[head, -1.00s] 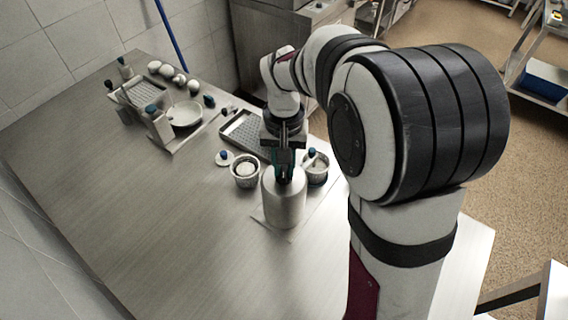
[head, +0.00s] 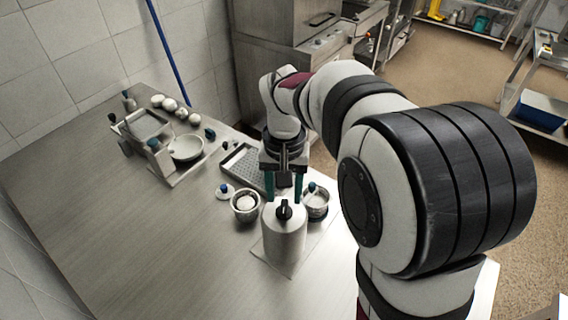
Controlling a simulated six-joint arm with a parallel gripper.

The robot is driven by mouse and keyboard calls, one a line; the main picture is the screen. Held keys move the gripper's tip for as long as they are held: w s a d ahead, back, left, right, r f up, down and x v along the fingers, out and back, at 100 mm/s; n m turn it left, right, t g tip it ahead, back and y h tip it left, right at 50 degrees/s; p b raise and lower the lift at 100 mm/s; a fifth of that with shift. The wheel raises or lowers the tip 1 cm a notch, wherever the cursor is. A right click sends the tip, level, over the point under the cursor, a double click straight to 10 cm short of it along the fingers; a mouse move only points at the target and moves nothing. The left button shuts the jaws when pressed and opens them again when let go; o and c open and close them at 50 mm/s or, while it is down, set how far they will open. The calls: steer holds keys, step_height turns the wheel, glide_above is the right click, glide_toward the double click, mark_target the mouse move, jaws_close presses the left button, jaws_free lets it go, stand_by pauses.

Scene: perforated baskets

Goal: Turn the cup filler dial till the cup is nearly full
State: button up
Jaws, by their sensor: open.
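The cup filler is a light metal cylinder (head: 285,241) standing upright on a thin plate near the middle of the table. Its black dial (head: 284,210) sits on top. My gripper (head: 284,198) is open just above and behind the dial, with its two teal fingers apart on either side of it. I cannot tell whether either finger touches it. No cup is clearly seen at the filler; a perforated basket (head: 245,213) with a pale round thing in it stands to its left, and a small metal pot (head: 316,210) with a blue-knobbed lid to its right.
A perforated tray (head: 240,160) lies behind the filler. A small blue-knobbed lid (head: 225,191) is beside the left basket. At the far left stand a rack with a shallow bowl (head: 186,148) and several white round items. The table's front left is clear.

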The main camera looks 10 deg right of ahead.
mark_target(284, 206)
step_height(284, 206, up, 13)
steer(key=s+f+m+y, duration=0.1)
steer(key=s+f, duration=0.5)
steer(key=s, duration=0.5)
steer(key=s+f+m, duration=0.1)
steer(key=s+f, duration=0.4)
steer(key=s, duration=0.7)
steer(key=shift+s+f+m+y, duration=0.3)
steer(key=shift+f+y, duration=0.1)
steer(key=shift+a, duration=0.1)
